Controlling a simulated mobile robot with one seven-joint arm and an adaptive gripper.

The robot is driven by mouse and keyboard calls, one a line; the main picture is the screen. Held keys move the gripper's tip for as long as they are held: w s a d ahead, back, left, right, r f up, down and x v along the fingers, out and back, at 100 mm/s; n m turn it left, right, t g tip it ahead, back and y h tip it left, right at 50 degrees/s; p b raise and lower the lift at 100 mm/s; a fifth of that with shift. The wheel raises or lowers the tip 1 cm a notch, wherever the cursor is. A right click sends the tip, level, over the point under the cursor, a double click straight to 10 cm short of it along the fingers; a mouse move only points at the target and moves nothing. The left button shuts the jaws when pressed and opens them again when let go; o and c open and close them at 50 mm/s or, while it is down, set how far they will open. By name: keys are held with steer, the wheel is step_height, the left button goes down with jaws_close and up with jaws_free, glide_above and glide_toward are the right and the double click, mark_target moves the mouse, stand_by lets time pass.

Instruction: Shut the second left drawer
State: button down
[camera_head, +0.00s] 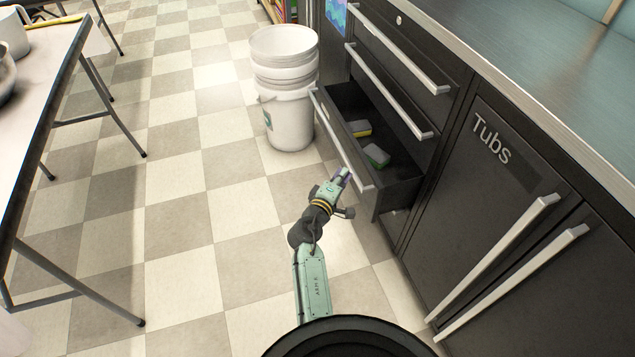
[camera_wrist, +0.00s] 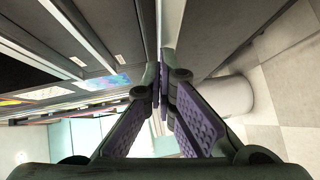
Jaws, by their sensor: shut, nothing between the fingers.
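A dark drawer (camera_head: 392,165) with a long silver handle (camera_head: 343,143) stands pulled out of the black cabinet, below two shut drawers. Two sponges, yellow and green, lie inside: one (camera_head: 360,128) farther back and one (camera_head: 377,155) nearer. My gripper (camera_head: 345,175) is shut and empty, just outside the drawer front near the near end of its handle. In the wrist view the purple-padded fingers (camera_wrist: 163,92) meet close to a dark panel edge. I cannot tell whether they touch the drawer.
White stacked buckets (camera_head: 289,95) stand on the floor by the far end of the open drawer. The "Tubs" cupboard door (camera_head: 490,190) is shut at the right. A folding table (camera_head: 45,80) stands at the left. The checkered floor between is clear.

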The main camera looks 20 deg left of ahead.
steer(key=w+d+p, duration=0.2)
steer(key=w+d, duration=0.6)
steer(key=d, duration=0.4)
steer(key=shift+w+d, duration=0.15)
steer(key=shift+d+r, duration=0.1)
steer(key=shift+r, duration=0.05)
